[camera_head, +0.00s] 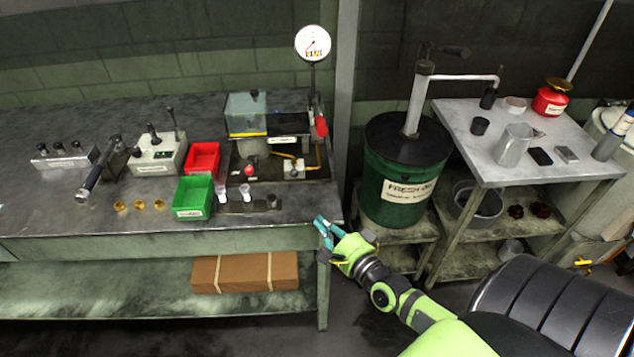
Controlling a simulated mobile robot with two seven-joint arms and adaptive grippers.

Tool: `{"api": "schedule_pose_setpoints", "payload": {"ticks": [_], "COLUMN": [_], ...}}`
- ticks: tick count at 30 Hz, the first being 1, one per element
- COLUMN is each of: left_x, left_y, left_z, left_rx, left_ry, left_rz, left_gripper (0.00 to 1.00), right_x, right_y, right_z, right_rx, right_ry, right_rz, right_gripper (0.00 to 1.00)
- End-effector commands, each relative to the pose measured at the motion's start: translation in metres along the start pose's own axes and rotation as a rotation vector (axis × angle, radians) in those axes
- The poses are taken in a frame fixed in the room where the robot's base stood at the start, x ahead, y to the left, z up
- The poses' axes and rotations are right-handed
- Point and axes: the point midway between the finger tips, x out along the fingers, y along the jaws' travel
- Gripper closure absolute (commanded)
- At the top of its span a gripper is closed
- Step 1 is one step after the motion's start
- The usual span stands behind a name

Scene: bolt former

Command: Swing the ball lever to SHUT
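A red-handled lever (321,122) hangs beside the gauge post at the right end of the bench rig; it looks like the ball lever. Its handle points down. Any SHUT marking is too small to read. My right gripper (324,222), with teal fingers, is in front of the bench's front right corner, below and well apart from the red lever. Nothing shows between its fingers, and their spacing is too small to judge. My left gripper is out of view.
The rig has a clear tank (246,112) and a round gauge (313,43). Green (194,197) and red (203,158) bins stand left of it. A green oil drum (404,175) and a side table (590,160) stand right. The bench's front left is clear.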

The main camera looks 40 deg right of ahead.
Motion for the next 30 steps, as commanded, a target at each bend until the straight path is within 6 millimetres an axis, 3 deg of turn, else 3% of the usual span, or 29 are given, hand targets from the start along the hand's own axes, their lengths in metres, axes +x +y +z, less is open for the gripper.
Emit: {"api": "schedule_pose_setpoints", "payload": {"ticks": [3,10,23,30], "left_x": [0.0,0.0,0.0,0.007], "left_y": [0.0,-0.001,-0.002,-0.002], "left_z": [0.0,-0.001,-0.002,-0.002], "left_rx": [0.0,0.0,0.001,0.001], "left_ry": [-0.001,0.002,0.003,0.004], "left_rz": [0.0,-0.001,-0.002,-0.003], "left_gripper": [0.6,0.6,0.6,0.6], "right_x": [0.0,-0.003,-0.001,0.031], "right_y": [-0.007,-0.021,-0.022,-0.027], "right_z": [-0.026,-0.057,-0.06,-0.065], "right_rx": [0.088,0.199,0.208,0.209], "right_ry": [0.061,0.132,0.138,0.138], "right_rz": [-0.063,-0.161,-0.171,-0.176], "right_gripper": [1.0,1.0,1.0,1.0]}}
